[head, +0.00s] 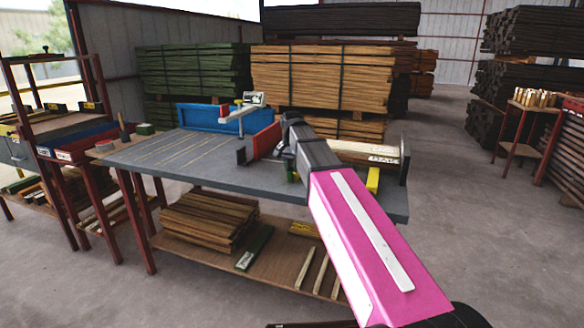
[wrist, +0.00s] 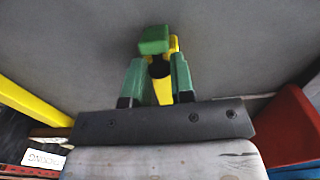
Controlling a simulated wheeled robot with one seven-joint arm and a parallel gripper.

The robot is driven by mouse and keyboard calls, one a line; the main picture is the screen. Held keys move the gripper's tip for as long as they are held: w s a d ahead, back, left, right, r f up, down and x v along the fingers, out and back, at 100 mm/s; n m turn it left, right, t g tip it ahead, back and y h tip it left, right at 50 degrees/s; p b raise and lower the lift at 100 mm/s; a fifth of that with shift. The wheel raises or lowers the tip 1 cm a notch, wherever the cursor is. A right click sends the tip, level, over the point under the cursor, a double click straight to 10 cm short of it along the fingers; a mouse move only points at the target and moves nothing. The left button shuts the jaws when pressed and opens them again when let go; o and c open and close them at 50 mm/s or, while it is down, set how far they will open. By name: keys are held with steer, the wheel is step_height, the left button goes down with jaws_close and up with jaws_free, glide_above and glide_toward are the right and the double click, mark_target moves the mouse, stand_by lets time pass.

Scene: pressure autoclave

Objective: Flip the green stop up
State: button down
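The green stop (wrist: 155,40) shows in the wrist view as a green block beside a yellow piece with a dark round part, over the grey table top. My gripper (wrist: 156,64) has two green fingers standing apart on a dark crossbar. The fingers lie on either side of the yellow piece, with the green block just beyond their tips. I cannot tell whether either finger touches it. In the head view my gripper (head: 289,172) is low over the table, largely hidden by my arm, and the stop cannot be made out there.
The grey table (head: 160,155) carries a blue fence (head: 200,118), a red block (head: 266,140) and a yellow bar (head: 373,180). The red piece also shows at the right of the wrist view (wrist: 288,125). Planks lie on the shelf below.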

steer(key=shift+w+f+g, duration=0.1)
steer(key=shift+w+g, duration=0.3)
steer(key=shift+g, duration=0.1)
steer(key=shift+d+y, duration=0.1)
steer(key=shift+y, duration=0.2)
steer(key=c, duration=1)
jaws_free()
steer(key=r, duration=0.3)
steer(key=w+r, duration=0.1)
steer(key=r, duration=0.6)
steer(key=shift+w+d+r, duration=0.15)
steer(key=shift+d+r, duration=0.15)
